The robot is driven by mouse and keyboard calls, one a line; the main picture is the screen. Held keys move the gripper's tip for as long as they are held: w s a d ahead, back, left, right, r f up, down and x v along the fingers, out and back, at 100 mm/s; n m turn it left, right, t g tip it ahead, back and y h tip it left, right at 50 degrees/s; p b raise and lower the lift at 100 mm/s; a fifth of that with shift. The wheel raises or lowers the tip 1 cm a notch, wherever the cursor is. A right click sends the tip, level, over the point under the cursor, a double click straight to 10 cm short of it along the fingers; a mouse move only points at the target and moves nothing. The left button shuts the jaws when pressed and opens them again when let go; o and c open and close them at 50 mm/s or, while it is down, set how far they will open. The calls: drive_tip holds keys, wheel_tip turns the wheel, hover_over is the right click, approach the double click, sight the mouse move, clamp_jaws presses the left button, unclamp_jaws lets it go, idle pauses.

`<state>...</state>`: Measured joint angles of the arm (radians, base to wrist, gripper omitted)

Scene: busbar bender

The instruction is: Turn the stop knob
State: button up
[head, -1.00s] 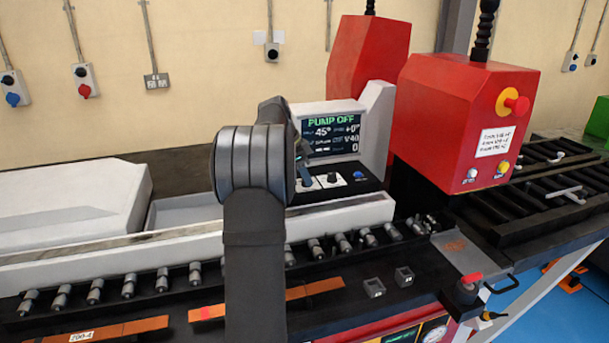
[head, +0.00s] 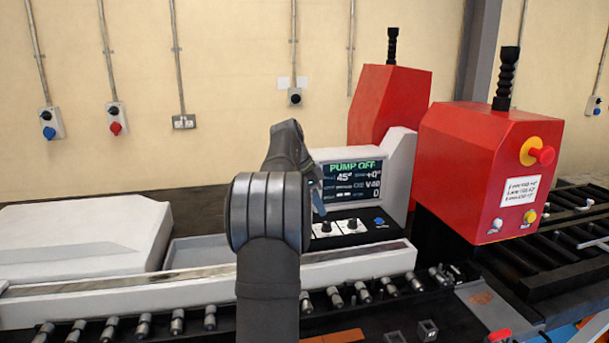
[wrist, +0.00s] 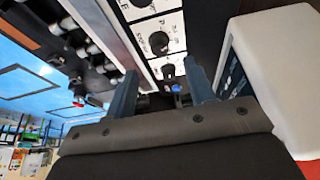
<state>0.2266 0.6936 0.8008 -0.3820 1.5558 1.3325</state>
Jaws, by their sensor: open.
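The control panel (head: 340,238) sits below a lit screen (head: 351,183) reading PUMP OFF. It carries black knobs on white plates; two show in the head view, one (head: 325,227) near my gripper and another (head: 352,224) to its right. In the wrist view a knob (wrist: 158,42) and a smaller-looking knob (wrist: 168,70) lie in line, with part of another at the top edge. Their lettering is too small to tell which is the stop knob. My gripper (wrist: 163,88) is open and empty, its blue-grey fingers apart, pointing at the panel. My arm hides the panel's left part.
A blue button (head: 379,222) lies right of the knobs. The pale screen housing (head: 400,175) rises close beside my gripper. A red cabinet (head: 470,160) with an emergency button stands to the right. A white rail (head: 200,285) and a row of rollers lie in front.

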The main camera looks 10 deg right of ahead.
sight(326, 222)
drive_tip(key=v, duration=1)
drive_tip(key=shift+a+r, duration=0.25)
drive_tip(key=shift+r, duration=0.1)
drive_tip(key=x, duration=1.7)
drive_tip(key=shift+d+f, duration=0.15)
drive_tip(key=shift+d, duration=0.05)
